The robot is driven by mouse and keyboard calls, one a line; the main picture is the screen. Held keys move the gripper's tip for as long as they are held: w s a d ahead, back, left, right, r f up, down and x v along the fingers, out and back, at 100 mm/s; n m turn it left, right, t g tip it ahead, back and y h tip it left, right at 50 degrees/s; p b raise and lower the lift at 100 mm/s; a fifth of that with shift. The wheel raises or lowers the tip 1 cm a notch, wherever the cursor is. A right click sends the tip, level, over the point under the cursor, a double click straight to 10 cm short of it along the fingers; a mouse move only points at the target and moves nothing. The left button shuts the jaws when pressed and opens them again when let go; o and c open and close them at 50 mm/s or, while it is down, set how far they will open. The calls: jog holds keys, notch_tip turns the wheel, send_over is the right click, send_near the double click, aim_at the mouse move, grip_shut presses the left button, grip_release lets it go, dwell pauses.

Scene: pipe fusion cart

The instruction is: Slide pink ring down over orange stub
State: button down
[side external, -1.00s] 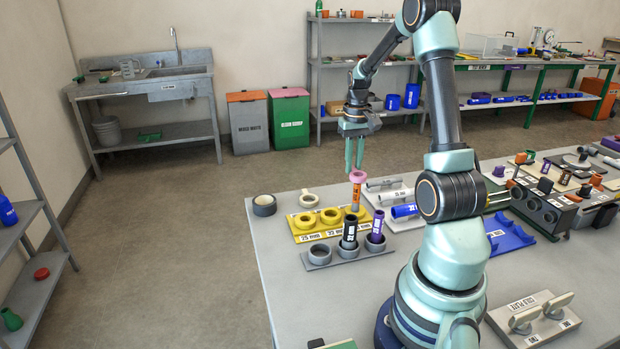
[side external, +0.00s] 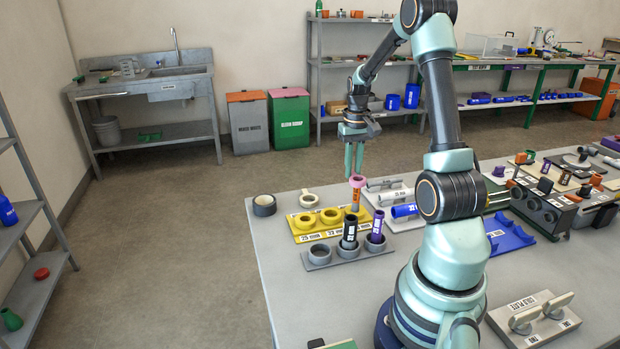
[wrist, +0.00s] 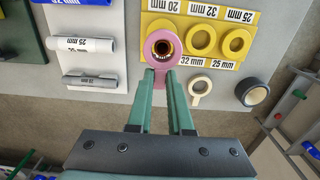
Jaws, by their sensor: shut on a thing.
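The pink ring (side external: 357,181) sits around the upper part of the upright orange stub (side external: 355,199), with much of the stub showing below it. In the wrist view the pink ring (wrist: 149,46) encircles the stub's open mouth (wrist: 164,47). My gripper (side external: 354,171) is above the ring with its fingers pointing down. In the wrist view the fingers (wrist: 162,82) are closed on the ring's pink tab. The stub stands in the yellow holder (side external: 302,239), at its 20 mm place. Whether ring and stub touch is not clear.
The yellow holder also carries yellow rings (side external: 330,216). A grey holder (side external: 318,260) with black (side external: 349,231) and purple (side external: 377,226) stubs stands in front. The table's left front is clear.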

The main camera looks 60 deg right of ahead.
jog(key=shift+f, duration=0.85)
dwell(0.3)
jog(key=c, duration=0.8)
grip_release()
jog(key=shift+o, duration=0.2)
notch_tip(320, 180, up, 12)
jog(key=w+a+r+n+t+h, duration=0.1)
jog(key=w+a+r+n, duration=0.1)
jog(key=a, duration=0.7)
jog(key=w+a+r+n+t, duration=0.2)
jog(key=a+r, duration=0.1)
jog(key=a, duration=0.5)
jog(key=s+a+n+t, duration=0.1)
jog(key=a+n, duration=0.1)
jog(key=a, duration=0.5)
jog(key=s+a+f+n+t+y, duration=0.1)
jog(key=s+a+n, duration=0.1)
jog(key=a, duration=0.5)
jog(key=shift+a+f+n+t, duration=0.2)
jog(key=shift+a+n+t, duration=0.1)
jog(key=shift+a+n, duration=0.15)
